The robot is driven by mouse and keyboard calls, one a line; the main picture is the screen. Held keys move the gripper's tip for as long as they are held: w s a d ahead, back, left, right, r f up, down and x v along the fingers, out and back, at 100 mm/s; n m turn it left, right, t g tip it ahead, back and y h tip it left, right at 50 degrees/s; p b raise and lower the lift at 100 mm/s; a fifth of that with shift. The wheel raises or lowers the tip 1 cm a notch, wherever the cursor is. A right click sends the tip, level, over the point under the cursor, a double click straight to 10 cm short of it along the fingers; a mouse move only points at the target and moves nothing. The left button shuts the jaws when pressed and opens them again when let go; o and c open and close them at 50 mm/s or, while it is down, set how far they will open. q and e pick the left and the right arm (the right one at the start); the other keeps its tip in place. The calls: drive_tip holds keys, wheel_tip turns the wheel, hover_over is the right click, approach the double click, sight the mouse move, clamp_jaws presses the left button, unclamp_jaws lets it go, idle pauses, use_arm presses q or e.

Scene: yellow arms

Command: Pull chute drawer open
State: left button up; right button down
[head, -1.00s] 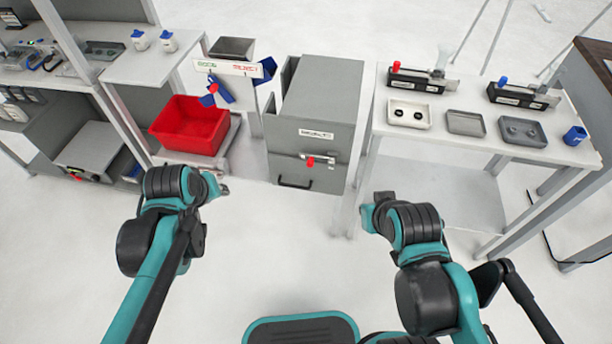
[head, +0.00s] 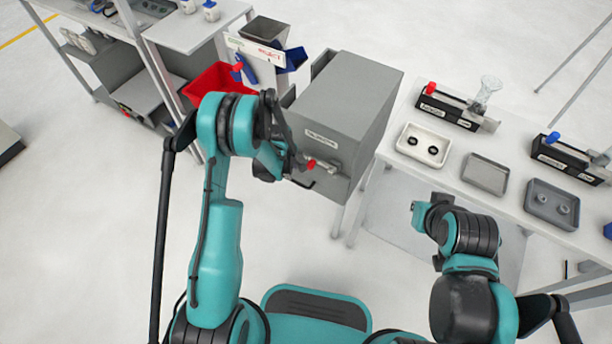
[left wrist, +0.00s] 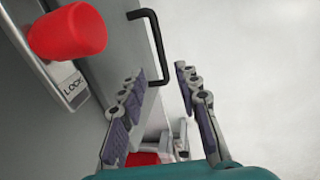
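The chute drawer front belongs to a grey cabinet (head: 335,110) and looks closed. Its black bar handle (left wrist: 155,45) shows in the left wrist view, and part of it shows low on the front in the head view (head: 304,184). A red knob (left wrist: 68,32) sits on a metal latch beside a plate marked LOCK (left wrist: 73,85). The knob also shows in the head view (head: 311,163). My left gripper (left wrist: 160,75) is open, its fingers on either side of the handle's line, without clear contact. My right gripper (head: 417,212) is apart from the cabinet; its fingers are unclear.
A red bin (head: 213,82) stands left of the cabinet, partly behind my left arm. A white table (head: 470,130) with trays and small fixtures stands to the right. Shelving is at the upper left. The floor in front of the cabinet is clear apart from my arms.

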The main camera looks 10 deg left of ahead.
sight(295, 181)
use_arm(q)
drive_tip(key=f+b, duration=0.1)
drive_tip(key=f, duration=0.1)
drive_tip(key=w+f+b, duration=0.1)
drive_tip(key=f, duration=0.2)
drive_tip(key=f+b, duration=0.1)
drive_tip(key=f, duration=0.2)
drive_tip(key=shift+w+d+f, duration=0.2)
drive_tip(key=shift+d+f, duration=0.05)
drive_tip(key=shift+d, duration=0.1)
clamp_jaws()
